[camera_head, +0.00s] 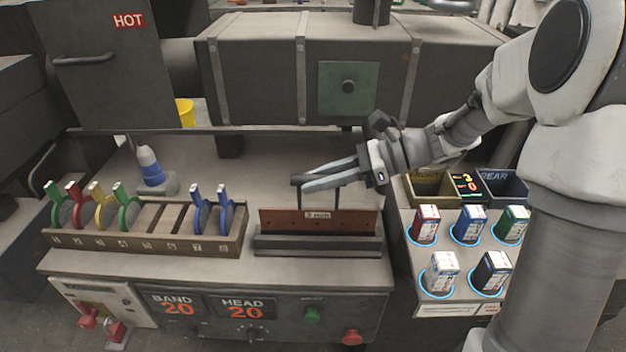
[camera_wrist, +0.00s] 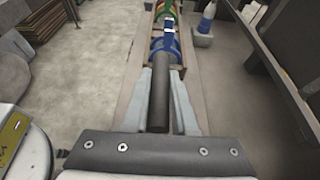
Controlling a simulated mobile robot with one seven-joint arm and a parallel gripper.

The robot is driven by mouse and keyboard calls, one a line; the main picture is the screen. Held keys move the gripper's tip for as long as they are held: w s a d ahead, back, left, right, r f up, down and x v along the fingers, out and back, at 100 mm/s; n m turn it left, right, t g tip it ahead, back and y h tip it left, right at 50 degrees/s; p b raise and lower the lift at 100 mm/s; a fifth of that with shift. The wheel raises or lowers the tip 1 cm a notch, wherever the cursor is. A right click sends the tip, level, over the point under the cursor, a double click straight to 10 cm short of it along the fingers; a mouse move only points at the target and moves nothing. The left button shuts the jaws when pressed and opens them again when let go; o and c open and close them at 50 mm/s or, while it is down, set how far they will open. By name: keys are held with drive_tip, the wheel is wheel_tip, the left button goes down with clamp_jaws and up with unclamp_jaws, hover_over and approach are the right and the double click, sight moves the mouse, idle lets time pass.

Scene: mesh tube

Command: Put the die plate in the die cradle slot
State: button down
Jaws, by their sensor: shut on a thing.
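My gripper (camera_head: 304,180) is shut on the handle above the plate. In the wrist view the dark round handle bar (camera_wrist: 160,95) lies between the fingers (camera_wrist: 162,75); the plate and slot below are hidden.
A wooden rack (camera_head: 145,243) with several coloured-handled discs stands left of the cradle. A blue-and-white bottle (camera_head: 149,166) is behind it. A side shelf (camera_head: 462,292) on the right holds several small boxes. A machine body (camera_head: 255,75) runs along the back.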

sight(318, 205)
drive_tip(key=shift+f+b, duration=0.6)
drive_tip(key=shift+f, duration=1.45)
drive_tip(key=c, duration=0.7)
unclamp_jaws()
